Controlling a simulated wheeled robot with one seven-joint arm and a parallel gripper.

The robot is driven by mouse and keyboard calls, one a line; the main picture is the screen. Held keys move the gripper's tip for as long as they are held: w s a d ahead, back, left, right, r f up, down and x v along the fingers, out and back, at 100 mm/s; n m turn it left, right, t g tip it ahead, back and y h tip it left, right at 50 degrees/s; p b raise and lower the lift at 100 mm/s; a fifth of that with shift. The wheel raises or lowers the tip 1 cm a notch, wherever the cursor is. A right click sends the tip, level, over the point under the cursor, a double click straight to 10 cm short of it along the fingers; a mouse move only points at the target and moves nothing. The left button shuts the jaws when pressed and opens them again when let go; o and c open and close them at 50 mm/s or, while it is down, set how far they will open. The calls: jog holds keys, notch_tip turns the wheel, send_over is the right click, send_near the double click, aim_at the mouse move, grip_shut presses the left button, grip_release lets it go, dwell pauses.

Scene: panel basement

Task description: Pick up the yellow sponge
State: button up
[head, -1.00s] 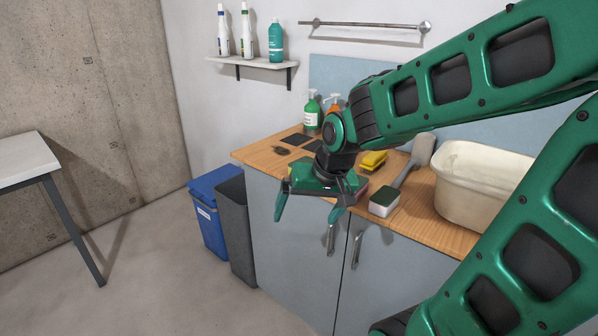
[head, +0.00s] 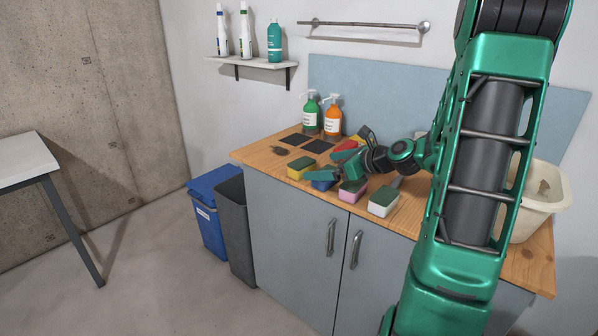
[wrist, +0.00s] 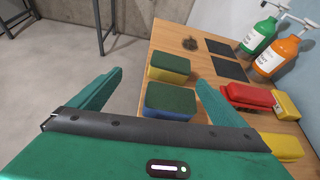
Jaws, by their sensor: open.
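The yellow sponge (head: 298,173) has a dark green scouring top and lies near the counter's front left edge. It also shows in the wrist view (wrist: 168,70), ahead of my gripper, between the lines of the fingers. My gripper (head: 332,166) is open and empty, low over the counter to the right of the yellow sponge and apart from it. Its two spread fingers (wrist: 160,80) show in the wrist view. A blue sponge (wrist: 170,104) with a green top lies between the fingers and the yellow sponge; in the head view my gripper partly covers it (head: 322,185).
A pink sponge (head: 352,193) and a white sponge (head: 383,204) lie to the right along the front edge. A red object (wrist: 248,97) and yellow objects (wrist: 284,147) lie right of my gripper. Green (head: 310,115) and orange (head: 333,119) pump bottles stand behind. Dark pads (head: 318,146) lie flat.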

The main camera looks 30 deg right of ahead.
aim_at(305, 164)
jog(key=shift+w+d+r+m+t, duration=0.15)
jog(key=shift+d+m+t, duration=0.25)
jog(key=shift+d+m, duration=0.4)
jog(key=x, duration=0.5)
jog(key=shift+w+a, duration=0.1)
jog(key=shift+w, duration=0.1)
jog(key=x, duration=0.5)
jog(key=shift+d+f, duration=0.25)
jog(key=c, duration=1.1)
